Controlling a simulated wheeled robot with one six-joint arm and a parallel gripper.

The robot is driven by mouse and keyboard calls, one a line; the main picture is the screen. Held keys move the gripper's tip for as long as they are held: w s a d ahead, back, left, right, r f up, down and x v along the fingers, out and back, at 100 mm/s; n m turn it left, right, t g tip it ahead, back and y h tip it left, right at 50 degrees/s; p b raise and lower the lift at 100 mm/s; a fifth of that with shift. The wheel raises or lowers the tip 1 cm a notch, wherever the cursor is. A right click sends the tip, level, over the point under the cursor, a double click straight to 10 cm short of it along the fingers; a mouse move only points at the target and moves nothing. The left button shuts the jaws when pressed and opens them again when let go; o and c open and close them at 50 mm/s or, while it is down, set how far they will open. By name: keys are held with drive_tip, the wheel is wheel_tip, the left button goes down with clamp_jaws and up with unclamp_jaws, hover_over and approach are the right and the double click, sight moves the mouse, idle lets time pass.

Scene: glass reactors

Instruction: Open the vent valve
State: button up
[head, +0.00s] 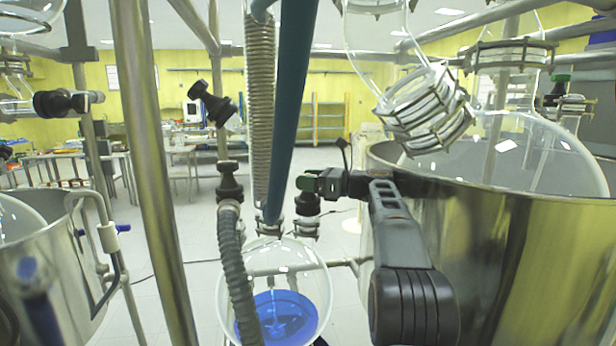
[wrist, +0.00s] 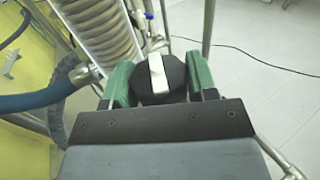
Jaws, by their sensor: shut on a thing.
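The vent valve is a black round knob (wrist: 180,80) with a white bar across its top, in the upper middle of the wrist view. In the head view its black body (head: 306,206) stands above a clamped neck of the round glass flask (head: 318,270), which holds blue liquid. My gripper (head: 307,184) reaches in from the right at the top of the valve. In the wrist view its green fingers (wrist: 160,80) lie on both sides of the knob, shut on it. The white bar runs roughly lengthwise between the fingers. The finger sides touching the knob are mostly hidden.
A ribbed hose (head: 232,262) and a blue pipe (head: 292,100) run close left of my gripper. Another black valve (head: 229,182) stands further left. A large steel vessel (head: 490,260) fills the right, beside my arm. A steel post (head: 150,170) stands at left.

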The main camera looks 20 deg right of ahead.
drive_tip(key=shift+f, duration=0.1)
drive_tip(key=o, duration=0.9)
drive_tip(key=shift+r, duration=0.2)
drive_tip(key=shift+r, duration=0.3)
wheel_tip(320, 180, up, 3)
drive_tip(key=shift+d+f+p, duration=0.1)
drive_tip(key=shift+p, duration=0.65)
drive_tip(key=s+a+r, duration=0.1)
drive_tip(key=s+r, duration=0.2)
drive_tip(key=s, duration=0.1)
drive_tip(key=s+a+r, duration=0.1)
drive_tip(key=s+r, duration=0.2)
drive_tip(key=s, duration=0.2)
drive_tip(key=s+a+r, duration=0.1)
drive_tip(key=s+r, duration=0.2)
drive_tip(key=s, duration=0.1)
drive_tip(key=shift+s+r, duration=0.2)
drive_tip(key=shift+s, duration=0.2)
